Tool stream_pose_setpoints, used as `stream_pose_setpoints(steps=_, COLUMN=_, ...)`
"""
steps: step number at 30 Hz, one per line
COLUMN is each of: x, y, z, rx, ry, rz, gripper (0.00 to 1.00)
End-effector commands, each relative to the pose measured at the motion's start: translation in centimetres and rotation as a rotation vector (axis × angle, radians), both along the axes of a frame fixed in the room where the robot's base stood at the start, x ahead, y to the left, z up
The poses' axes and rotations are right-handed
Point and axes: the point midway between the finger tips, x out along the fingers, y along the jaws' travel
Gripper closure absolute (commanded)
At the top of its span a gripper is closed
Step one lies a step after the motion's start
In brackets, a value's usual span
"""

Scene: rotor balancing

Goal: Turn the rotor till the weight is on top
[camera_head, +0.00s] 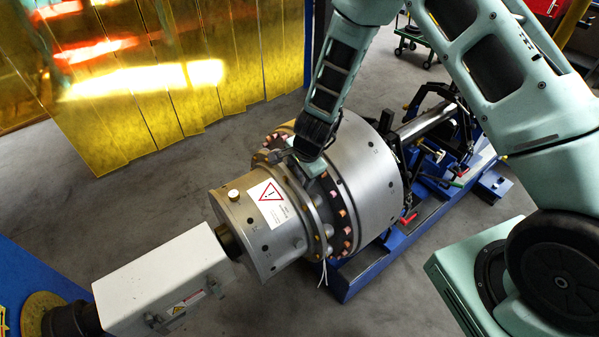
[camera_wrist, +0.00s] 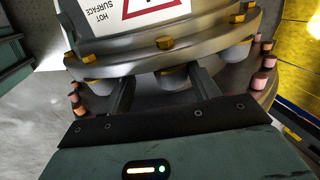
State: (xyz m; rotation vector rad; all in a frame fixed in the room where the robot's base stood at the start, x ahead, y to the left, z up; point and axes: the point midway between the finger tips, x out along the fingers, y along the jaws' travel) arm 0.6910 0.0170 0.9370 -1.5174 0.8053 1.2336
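The rotor (camera_head: 365,165) is a large silver drum lying on its side, with a smaller drum (camera_head: 262,240) at its near end. A flange between them carries amber bolts and a ring of copper-pink studs (camera_head: 343,215). My gripper (camera_wrist: 163,80) reaches down to the flange from above. In the wrist view its two dark fingers are apart, on either side of a grey rounded boss (camera_wrist: 173,78), with gaps showing beside it. The fingertips are partly hidden in the head view. I cannot tell which part is the weight; a small cream knob (camera_head: 233,194) sits on the near drum.
A white box-shaped unit (camera_head: 165,275) joins the near drum by a short shaft. A blue stand (camera_head: 375,268) with clamps carries the rotor. Yellow strip curtains (camera_head: 150,110) hang behind. A blue bench (camera_head: 25,265) is at left. Grey floor is clear in front.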

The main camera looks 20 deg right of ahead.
Motion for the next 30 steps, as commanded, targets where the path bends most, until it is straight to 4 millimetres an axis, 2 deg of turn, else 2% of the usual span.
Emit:
stream_pose_setpoints(steps=7, x=-0.3, y=-0.1, z=0.0, rx=-0.001, ry=0.006, rz=-0.001, gripper=0.43)
stream_pose_setpoints(steps=11, x=-0.5, y=-0.1, z=0.9, rx=-0.001, ry=0.005, rz=0.001, gripper=0.43)
stream_pose_setpoints(steps=15, x=-1.0, y=-0.2, z=3.1, rx=0.000, ry=0.002, rz=0.001, gripper=0.43)
stream_pose_setpoints(steps=24, x=-2.8, y=-0.7, z=10.2, rx=-0.001, ry=-0.001, rz=0.004, gripper=0.43)
stream_pose_setpoints(steps=30, x=-3.8, y=-1.1, z=14.2, rx=-0.001, ry=-0.001, rz=0.004, gripper=0.43)
